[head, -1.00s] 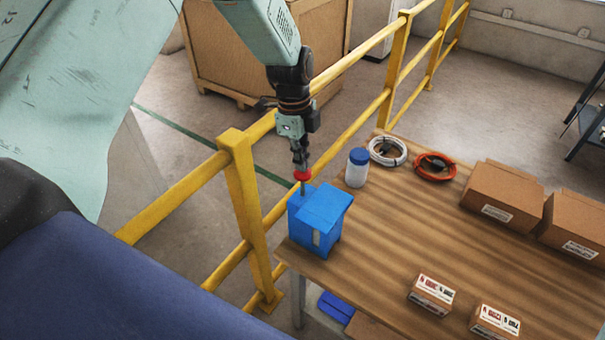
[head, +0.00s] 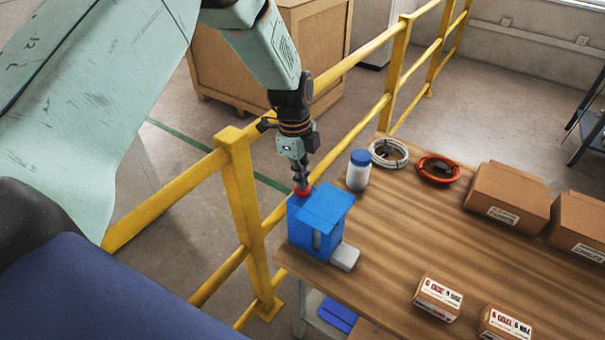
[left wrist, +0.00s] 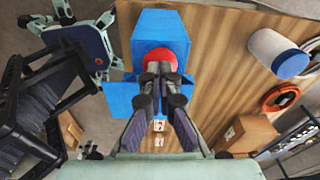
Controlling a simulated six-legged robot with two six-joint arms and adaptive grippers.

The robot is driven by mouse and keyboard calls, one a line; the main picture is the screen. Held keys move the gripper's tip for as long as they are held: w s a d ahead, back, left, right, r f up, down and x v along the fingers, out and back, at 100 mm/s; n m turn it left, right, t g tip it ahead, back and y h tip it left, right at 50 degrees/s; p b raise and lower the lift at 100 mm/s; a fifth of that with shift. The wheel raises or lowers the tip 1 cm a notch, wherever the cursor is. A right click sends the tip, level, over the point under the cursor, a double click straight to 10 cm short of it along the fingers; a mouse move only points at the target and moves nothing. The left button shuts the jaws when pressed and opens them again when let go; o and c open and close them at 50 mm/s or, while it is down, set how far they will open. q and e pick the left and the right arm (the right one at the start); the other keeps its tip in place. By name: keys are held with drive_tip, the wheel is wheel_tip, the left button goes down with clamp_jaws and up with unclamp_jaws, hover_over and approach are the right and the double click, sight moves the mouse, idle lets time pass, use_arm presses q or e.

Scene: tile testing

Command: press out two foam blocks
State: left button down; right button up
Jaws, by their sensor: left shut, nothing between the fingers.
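A blue dispenser box (head: 322,212) stands at the table's left corner in the head view. A grey foam block (head: 345,257) lies on the table against its lower front right. My left gripper (head: 301,182) is shut and empty, with its fingertips on or just above the red round button (head: 302,190) on top of the dispenser. In the left wrist view the shut fingertips (left wrist: 159,68) overlap the red button (left wrist: 160,59), so I cannot tell exact contact. The blue dispenser (left wrist: 152,27) lies under them. My right gripper is not in view.
A white bottle with a blue cap (head: 358,172), a white cable coil (head: 388,153) and an orange coil (head: 438,169) stand behind the dispenser. Cardboard boxes (head: 507,197) and small labelled boxes (head: 438,298) are on the right. A yellow railing (head: 243,206) runs along the table's left.

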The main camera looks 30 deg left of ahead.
use_arm(q)
drive_tip(key=a, duration=0.1)
drive_tip(key=a+r+p, duration=0.1)
drive_tip(key=a, duration=0.1)
drive_tip(key=shift+a, duration=0.1)
drive_tip(key=shift+w+r, duration=0.1)
drive_tip(key=shift+r, duration=0.05)
wheel_tip(320, 180, up, 12)
drive_tip(key=a, duration=0.1)
idle(0.6)
drive_tip(key=shift+a, duration=0.15)
